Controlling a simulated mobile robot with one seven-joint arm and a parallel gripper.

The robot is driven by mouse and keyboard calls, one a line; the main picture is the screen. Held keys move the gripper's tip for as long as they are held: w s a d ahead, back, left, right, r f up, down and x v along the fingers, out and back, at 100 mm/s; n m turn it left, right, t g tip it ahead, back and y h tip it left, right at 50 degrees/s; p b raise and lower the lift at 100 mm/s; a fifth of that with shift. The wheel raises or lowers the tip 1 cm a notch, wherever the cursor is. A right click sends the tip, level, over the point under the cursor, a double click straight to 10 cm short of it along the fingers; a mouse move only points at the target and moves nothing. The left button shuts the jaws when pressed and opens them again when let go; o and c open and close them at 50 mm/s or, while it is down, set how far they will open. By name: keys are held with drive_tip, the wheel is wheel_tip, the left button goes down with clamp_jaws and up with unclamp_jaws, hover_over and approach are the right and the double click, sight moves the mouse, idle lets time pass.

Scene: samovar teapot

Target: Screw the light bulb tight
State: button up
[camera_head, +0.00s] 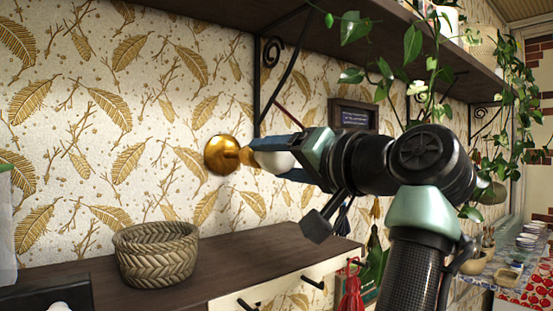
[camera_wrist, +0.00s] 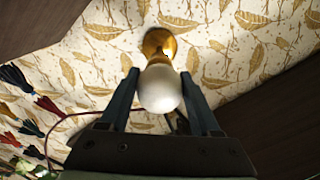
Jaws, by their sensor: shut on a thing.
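A white light bulb (camera_head: 274,160) is at a round brass wall socket (camera_head: 222,155) on the patterned wall, lying sideways with its base toward the socket. My gripper (camera_head: 275,152) is shut on the bulb, with a finger on each side of it. In the wrist view the bulb (camera_wrist: 159,88) sits between the two fingers, and the brass socket (camera_wrist: 158,43) is right behind it. The bulb's base looks in line with the socket. How deep its thread sits inside cannot be told.
A woven basket (camera_head: 156,254) stands on the dark lower shelf (camera_head: 225,265). An upper shelf (camera_head: 400,35) on a black bracket (camera_head: 262,80) runs overhead, with a trailing plant (camera_head: 412,45). A small framed sign (camera_head: 353,117) hangs behind my arm. Tassels (camera_wrist: 22,128) hang at the left in the wrist view.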

drive_tip(key=m, duration=0.4)
drive_tip(key=shift+r+m, duration=0.25)
drive_tip(key=shift+m, duration=0.05)
drive_tip(key=m+p, duration=0.1)
drive_tip(key=m, duration=0.3)
drive_tip(key=shift+r+m, duration=0.15)
drive_tip(key=shift+m, duration=0.15)
drive_tip(key=m+p, duration=0.1)
drive_tip(key=m, duration=0.3)
drive_tip(key=shift+m, duration=0.3)
drive_tip(key=shift+m+p, duration=0.65)
drive_tip(key=shift+m, duration=1.35)
drive_tip(key=o, duration=1.4)
drive_tip(key=shift+d, duration=0.1)
